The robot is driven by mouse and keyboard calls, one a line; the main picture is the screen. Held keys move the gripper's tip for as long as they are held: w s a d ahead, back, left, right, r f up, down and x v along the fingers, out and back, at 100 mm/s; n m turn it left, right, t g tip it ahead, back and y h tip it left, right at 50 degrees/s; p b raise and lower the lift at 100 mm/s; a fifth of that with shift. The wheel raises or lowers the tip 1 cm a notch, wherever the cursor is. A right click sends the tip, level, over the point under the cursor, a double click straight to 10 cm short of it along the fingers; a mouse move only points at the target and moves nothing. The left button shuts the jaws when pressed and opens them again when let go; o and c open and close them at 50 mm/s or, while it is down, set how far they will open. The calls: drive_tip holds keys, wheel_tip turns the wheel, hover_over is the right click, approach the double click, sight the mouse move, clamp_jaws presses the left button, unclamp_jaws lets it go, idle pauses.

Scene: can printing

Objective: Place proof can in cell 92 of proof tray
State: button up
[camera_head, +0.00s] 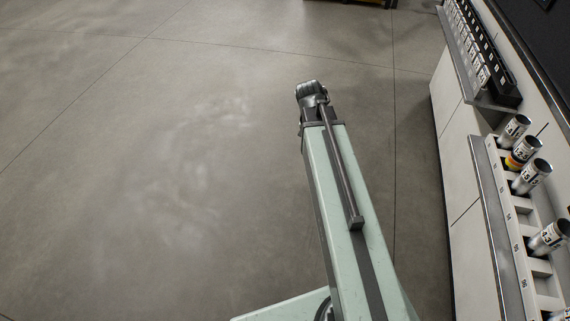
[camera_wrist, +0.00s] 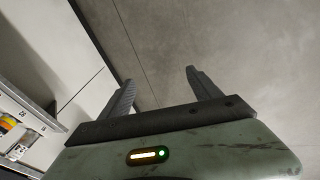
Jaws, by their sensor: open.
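A pale rack of cells (camera_head: 515,240), possibly the proof tray, runs along the right edge. Several silver cans with white number labels stand tilted in it. One can (camera_head: 518,158) has a yellow-orange band. I cannot tell which can is the proof can, and no label reading 92 can be made out. My gripper (camera_wrist: 160,75) is open and empty in the wrist view, over bare floor. The rack (camera_wrist: 35,112) lies to its left, well apart, with part of a yellow-banded can (camera_wrist: 8,123) at the picture's edge. The gripper's fingers cannot be made out in the head view.
A white cabinet (camera_head: 450,125) stands along the right side under the rack. Beyond the rack, a dark holder (camera_head: 490,50) with a row of small labelled items sits on a ledge. The grey floor (camera_head: 150,170) to the left is wide and clear.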

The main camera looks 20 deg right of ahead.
drive_tip(key=s+a+n+y, duration=0.1)
drive_tip(key=a+n, duration=0.2)
drive_tip(key=a, duration=0.6)
drive_tip(key=s+a+f+n+y, duration=0.1)
drive_tip(key=a+n, duration=0.3)
drive_tip(key=a, duration=0.5)
drive_tip(key=shift+s+a+y, duration=0.3)
drive_tip(key=shift+s+y, duration=0.1)
drive_tip(key=shift+y, duration=0.3)
